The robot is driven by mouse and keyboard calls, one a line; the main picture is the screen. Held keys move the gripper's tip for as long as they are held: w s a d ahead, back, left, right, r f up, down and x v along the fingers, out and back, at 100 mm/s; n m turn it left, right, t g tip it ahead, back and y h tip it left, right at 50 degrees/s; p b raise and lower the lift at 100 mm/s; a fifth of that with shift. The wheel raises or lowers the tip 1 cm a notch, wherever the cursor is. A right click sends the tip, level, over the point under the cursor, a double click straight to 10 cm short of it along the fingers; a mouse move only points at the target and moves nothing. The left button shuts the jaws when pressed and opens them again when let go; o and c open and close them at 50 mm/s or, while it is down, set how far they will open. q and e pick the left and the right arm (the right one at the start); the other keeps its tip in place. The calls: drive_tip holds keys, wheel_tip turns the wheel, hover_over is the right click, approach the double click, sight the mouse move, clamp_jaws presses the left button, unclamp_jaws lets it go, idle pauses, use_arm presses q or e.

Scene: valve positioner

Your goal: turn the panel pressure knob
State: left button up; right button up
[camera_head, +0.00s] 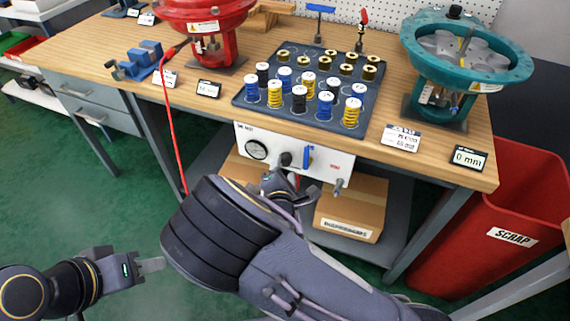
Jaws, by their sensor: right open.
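The white pressure panel (326,163) hangs under the front edge of the workbench. It carries a round gauge (257,149) on its left, a black pressure knob (286,158) beside it and a blue lever (308,157). My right gripper (283,178) is open just below the knob, in front of the panel. My own wrist and forearm hide part of it, and I cannot tell whether it touches the knob. My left gripper (148,266) is at the lower left, away from the panel; its jaw opening cannot be made out.
A tray (240,97) of springs and brass parts sits on the wooden bench (126,50), between a red actuator (217,35) and a teal actuator (425,62). A red hose (172,125) hangs down left of the panel. Cardboard boxes (352,205) stand below; a red scrap bin (470,245) is right.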

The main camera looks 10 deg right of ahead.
sight(285, 163)
drive_tip(key=shift+x, duration=1.8)
drive_tip(key=c, duration=1)
